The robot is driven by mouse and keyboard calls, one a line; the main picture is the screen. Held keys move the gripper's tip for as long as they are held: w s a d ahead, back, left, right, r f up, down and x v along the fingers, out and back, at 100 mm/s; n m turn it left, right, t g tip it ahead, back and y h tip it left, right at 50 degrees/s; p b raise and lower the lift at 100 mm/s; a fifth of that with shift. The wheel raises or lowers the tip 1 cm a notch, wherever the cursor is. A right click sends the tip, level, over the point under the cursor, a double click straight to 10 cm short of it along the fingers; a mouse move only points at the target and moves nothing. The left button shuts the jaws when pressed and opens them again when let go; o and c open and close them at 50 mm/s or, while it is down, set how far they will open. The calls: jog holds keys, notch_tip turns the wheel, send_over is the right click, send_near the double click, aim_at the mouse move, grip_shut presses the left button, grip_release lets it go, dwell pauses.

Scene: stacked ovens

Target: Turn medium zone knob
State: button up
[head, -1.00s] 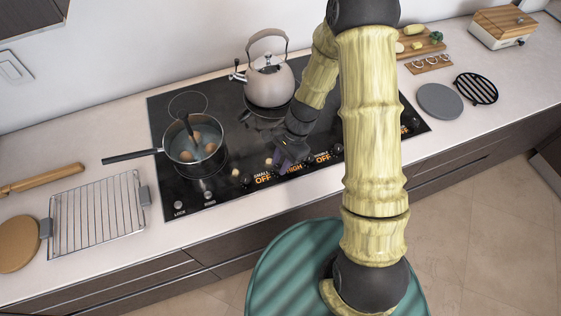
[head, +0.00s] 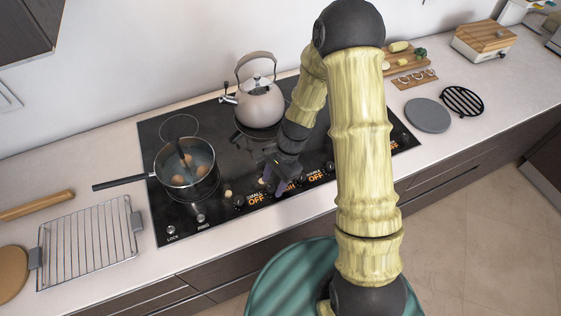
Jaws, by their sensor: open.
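The black cooktop (head: 150,210) has a row of knobs and orange readouts along its front edge. A small-zone readout (head: 255,199) shows OFF. The readout to its right (head: 288,187) shows HIGH, with the label above it covered by my gripper. Another readout further right (head: 315,178) shows OFF. My gripper (head: 268,184) is open and low over the panel, around or beside the knob next to the HIGH readout. The fingers hide most of this knob, so contact is unclear. A dark knob (head: 239,203) stands to the left, clear of the fingers.
A pot with eggs (head: 187,182) sits left of my gripper, its handle pointing left. A kettle (head: 260,104) stands behind it. A wire rack (head: 88,243) lies on the left counter. A grey disc (head: 427,115) and black trivet (head: 462,101) lie to the right.

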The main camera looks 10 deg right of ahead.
jog(key=b+v, duration=0.1)
jog(key=v, duration=1.6)
jog(key=shift+a, duration=0.1)
jog(key=s+d+r+n+t+h, duration=0.1)
jog(key=s+d+n+t+h, duration=0.3)
jog(key=s+n, duration=0.6)
jog(key=shift+s+d+n+t, duration=0.3)
jog(key=shift+d+n+t, duration=0.3)
jog(key=shift+n, duration=0.3)
jog(key=shift+r, duration=0.15)
jog(key=shift+w, duration=0.1)
